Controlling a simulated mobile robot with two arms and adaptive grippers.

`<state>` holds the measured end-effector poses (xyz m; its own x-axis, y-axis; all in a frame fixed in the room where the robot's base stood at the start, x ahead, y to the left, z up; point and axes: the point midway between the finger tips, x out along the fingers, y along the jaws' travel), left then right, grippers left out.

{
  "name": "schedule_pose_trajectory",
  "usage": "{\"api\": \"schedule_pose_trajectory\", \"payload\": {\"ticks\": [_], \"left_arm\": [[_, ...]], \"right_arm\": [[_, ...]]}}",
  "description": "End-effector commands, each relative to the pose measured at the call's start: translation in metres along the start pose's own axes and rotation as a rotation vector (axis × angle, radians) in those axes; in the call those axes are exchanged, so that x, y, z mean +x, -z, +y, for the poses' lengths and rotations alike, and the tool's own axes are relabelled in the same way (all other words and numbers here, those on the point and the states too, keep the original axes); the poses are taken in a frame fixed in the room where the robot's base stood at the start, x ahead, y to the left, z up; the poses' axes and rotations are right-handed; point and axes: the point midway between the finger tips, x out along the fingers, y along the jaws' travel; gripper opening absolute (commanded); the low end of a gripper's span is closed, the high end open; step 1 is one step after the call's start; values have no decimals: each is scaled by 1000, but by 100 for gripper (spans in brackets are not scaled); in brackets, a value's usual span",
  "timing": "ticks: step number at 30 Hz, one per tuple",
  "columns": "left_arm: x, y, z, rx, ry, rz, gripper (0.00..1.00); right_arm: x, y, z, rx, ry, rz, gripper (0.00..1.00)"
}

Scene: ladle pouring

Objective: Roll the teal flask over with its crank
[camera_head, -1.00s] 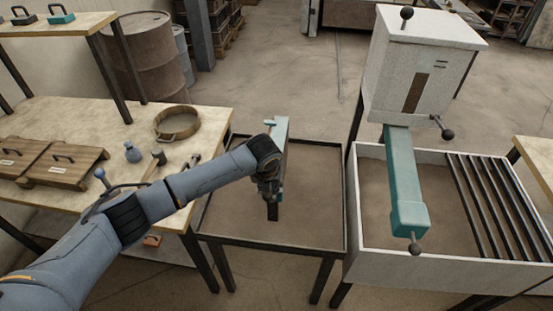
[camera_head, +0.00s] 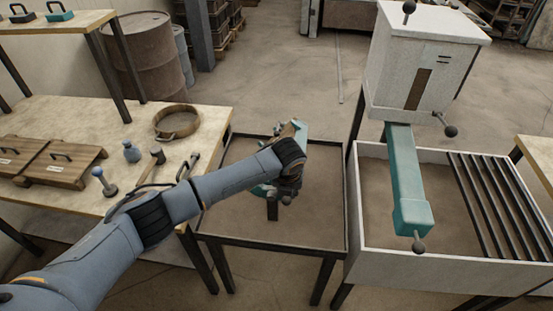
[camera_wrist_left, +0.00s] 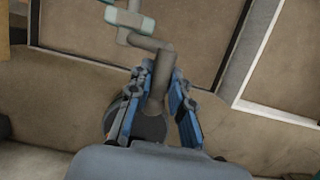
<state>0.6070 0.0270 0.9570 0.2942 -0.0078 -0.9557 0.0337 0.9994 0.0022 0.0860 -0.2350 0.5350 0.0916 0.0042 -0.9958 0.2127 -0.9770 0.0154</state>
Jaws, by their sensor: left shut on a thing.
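The teal flask (camera_head: 302,131) is over the dark-framed sand tray in the middle of the head view, mostly behind my left arm. A tan face shows beside its teal side, and a teal part shows left of my wrist. My left gripper (camera_head: 288,186) is at the near side of the flask. In the left wrist view, the grey bent crank (camera_wrist_left: 150,42) runs down between the fingers of my left gripper (camera_wrist_left: 160,95), which is shut on its handle. A dark round end shows below the fingers. My right gripper is not in view.
The sand tray (camera_head: 325,238) stands below the flask. To the right, a white box (camera_head: 425,65) has a teal chute (camera_head: 405,175) over a white-walled bin (camera_head: 360,215) with black bars. At left, a table holds a round sieve (camera_head: 177,123), wooden lids and small tools.

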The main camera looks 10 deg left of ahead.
Motion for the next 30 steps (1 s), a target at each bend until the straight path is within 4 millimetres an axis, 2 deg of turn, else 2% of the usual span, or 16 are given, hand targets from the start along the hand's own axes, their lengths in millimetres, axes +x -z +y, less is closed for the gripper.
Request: {"api": "schedule_pose_trajectory", "payload": {"ticks": [1, 6, 11, 19, 30], "left_arm": [[4, 2, -7, 3, 9, -2, 0], [12, 4, -18, 2, 9, -2, 0], [14, 5, -21, 1, 8, -2, 0], [32, 10, -32, 2, 9, -3, 0], [46, 15, -40, 2, 11, -4, 0]], "right_arm": [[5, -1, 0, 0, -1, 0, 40], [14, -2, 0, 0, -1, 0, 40], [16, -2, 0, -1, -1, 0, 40], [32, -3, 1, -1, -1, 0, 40], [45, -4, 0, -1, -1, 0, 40]]}}
